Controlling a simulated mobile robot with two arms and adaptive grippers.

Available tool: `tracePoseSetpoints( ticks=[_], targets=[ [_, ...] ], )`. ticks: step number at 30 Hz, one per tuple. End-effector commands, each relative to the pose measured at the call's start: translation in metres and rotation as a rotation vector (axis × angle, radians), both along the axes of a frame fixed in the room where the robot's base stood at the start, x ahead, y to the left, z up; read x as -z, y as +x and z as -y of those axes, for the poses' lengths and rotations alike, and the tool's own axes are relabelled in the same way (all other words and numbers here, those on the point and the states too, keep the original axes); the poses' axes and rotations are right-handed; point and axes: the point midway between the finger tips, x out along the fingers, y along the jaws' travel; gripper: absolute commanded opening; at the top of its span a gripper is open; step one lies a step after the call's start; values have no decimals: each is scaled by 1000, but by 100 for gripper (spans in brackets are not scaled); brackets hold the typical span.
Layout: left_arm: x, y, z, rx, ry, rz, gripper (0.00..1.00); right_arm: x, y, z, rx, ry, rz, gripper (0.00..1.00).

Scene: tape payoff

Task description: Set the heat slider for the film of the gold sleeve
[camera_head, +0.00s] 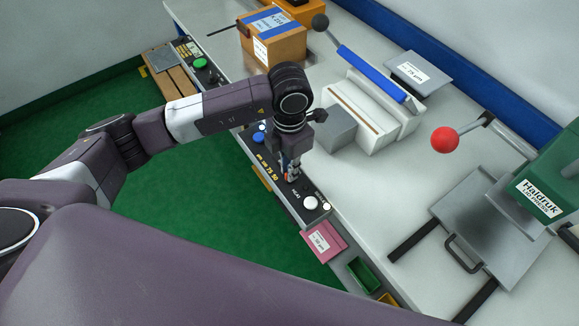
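The heat slider's black control strip (311,187) runs along the bench's front edge, with a yellow scale printed on it. My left gripper (291,176) points down onto this strip, beside the printed numbers. Its fingertips hide the slider knob, so I cannot tell whether they touch or hold it, or whether they are open or shut. A small gold-yellow piece (388,299) shows at the front edge, lower down; I cannot tell whether it is the gold sleeve. A pink sleeve (318,241) with a white label hangs nearby. My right gripper is not in view.
A white button (310,203), a blue button (258,137) and a green button (200,63) sit on the front strip. A white sealer (373,108) with a blue lever, a red-knobbed lever (445,140) and a green press (545,190) stand behind. A cardboard box (288,45) stands farther off.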

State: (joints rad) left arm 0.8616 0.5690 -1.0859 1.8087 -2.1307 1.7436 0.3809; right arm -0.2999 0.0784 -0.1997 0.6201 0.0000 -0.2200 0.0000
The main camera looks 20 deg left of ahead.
Motion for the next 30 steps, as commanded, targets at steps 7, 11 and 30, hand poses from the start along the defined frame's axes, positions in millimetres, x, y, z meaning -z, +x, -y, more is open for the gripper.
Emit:
tracePoseSetpoints(
  ticks=[7, 11, 30],
  targets=[
    [0, 0, 0, 0, -1, 1, 0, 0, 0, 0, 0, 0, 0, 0],
    [0, 0, 0, 0, -1, 1, 0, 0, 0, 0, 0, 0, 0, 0],
    [-1, 16, -19, 0, -2, 2, 0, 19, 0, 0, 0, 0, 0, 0]
  ],
)
